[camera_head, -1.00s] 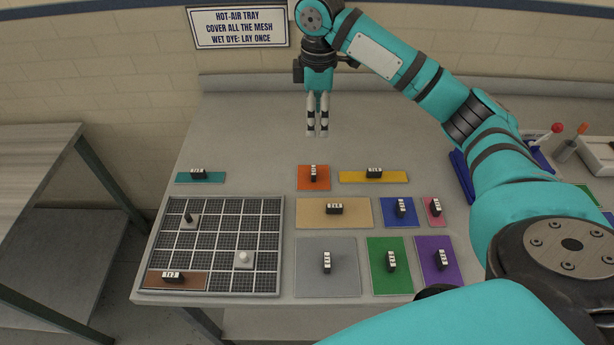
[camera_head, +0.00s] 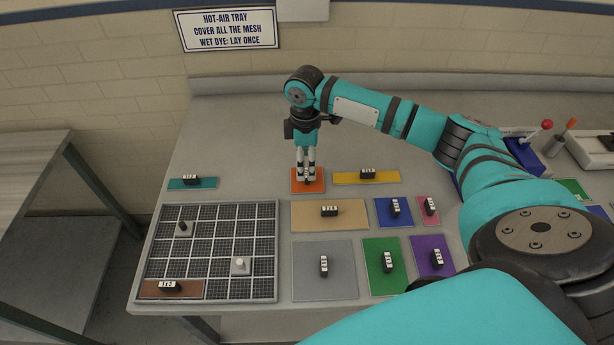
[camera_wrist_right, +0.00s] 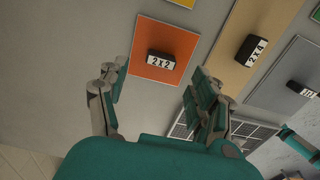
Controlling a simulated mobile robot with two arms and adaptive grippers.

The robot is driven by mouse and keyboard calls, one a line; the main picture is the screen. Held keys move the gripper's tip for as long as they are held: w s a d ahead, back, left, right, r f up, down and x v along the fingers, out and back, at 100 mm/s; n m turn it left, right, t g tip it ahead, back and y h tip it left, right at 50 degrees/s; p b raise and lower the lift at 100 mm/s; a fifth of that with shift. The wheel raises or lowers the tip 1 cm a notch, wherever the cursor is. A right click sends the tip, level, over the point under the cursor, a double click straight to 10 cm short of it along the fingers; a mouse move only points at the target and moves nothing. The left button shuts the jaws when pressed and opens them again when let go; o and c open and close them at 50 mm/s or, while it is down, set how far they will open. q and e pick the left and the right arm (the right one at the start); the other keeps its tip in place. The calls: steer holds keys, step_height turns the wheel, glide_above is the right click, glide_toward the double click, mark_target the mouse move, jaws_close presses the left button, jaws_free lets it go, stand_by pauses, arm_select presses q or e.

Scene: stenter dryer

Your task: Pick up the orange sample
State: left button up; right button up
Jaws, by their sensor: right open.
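The orange sample (camera_head: 308,187) is a flat square lying on the table behind the tan sample. Its black grip block, labelled 2x2 (camera_wrist_right: 161,60), shows in the right wrist view, where the orange square (camera_wrist_right: 165,42) lies beyond the fingertips. My right gripper (camera_head: 307,176) points down over the orange sample in the head view. In the right wrist view its two fingers (camera_wrist_right: 155,78) are spread apart with nothing between them. The fingertips partly hide the grip block in the head view.
A yellow sample (camera_head: 350,179) lies right of the orange one, a tan sample (camera_head: 300,214) in front. A mesh tray (camera_head: 277,250) at front left holds a brown sample (camera_head: 195,292) and two small knobbed pieces. Grey, green, purple, blue, pink and teal samples lie around.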

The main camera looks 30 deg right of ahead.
step_height(320, 180, down, 5)
steer(key=shift+p, duration=0.75)
steer(key=c, duration=1.2)
steer(key=shift+r, duration=0.1)
steer(key=shift+c, duration=0.2)
